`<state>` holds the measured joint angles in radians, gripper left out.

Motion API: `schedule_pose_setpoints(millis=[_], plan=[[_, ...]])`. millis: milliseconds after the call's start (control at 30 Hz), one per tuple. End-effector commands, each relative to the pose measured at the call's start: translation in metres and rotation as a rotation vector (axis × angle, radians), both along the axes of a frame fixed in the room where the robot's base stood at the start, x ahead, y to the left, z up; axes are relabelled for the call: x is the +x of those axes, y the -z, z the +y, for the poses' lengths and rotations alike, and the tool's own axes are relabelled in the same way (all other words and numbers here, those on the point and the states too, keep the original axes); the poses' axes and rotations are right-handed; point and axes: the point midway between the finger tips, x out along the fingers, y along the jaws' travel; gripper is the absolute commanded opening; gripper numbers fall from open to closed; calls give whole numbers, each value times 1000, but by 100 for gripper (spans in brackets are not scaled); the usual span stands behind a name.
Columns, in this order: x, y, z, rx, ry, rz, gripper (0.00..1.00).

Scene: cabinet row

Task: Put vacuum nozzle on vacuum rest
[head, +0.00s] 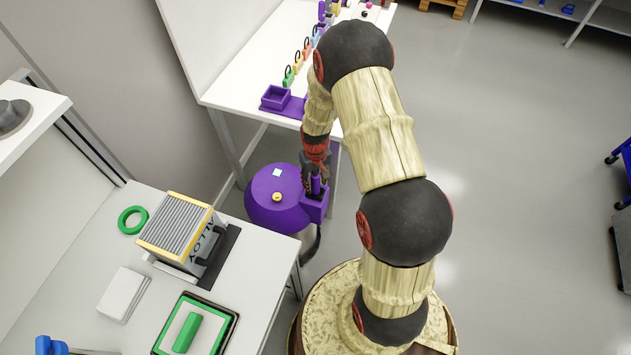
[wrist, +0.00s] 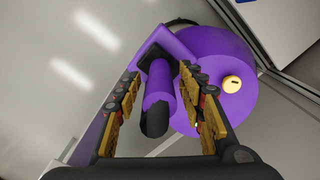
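The purple vacuum (head: 262,205) stands on the floor between the two tables, and its round body also shows in the wrist view (wrist: 222,55). The vacuum rest (head: 314,208), a purple square bracket (wrist: 178,45), sticks out from its side. The vacuum nozzle (wrist: 160,82), a purple tube with a dark end, stands in the rest's opening; how deep it sits is hidden. In the head view, the nozzle (head: 316,185) is a small purple piece below my gripper. My gripper (wrist: 168,120) has its fingers apart on either side of the nozzle, with visible gaps.
A white table (head: 65,290) at lower left holds a striped box (head: 178,232), a green ring (head: 133,220) and a green-framed tray (head: 222,335). A second white table (head: 240,70) behind holds a purple bin (head: 275,97).

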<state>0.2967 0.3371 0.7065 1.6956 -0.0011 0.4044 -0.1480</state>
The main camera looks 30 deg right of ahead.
Motion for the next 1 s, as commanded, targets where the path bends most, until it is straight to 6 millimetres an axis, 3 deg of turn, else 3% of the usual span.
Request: schedule_pose_setpoints(millis=[367, 800, 1000], plan=[[1, -7, 0, 0, 0, -2, 41], [1, -91, 0, -2, 0, -4, 41], [0, -116, 0, 0, 0, -1, 41]])
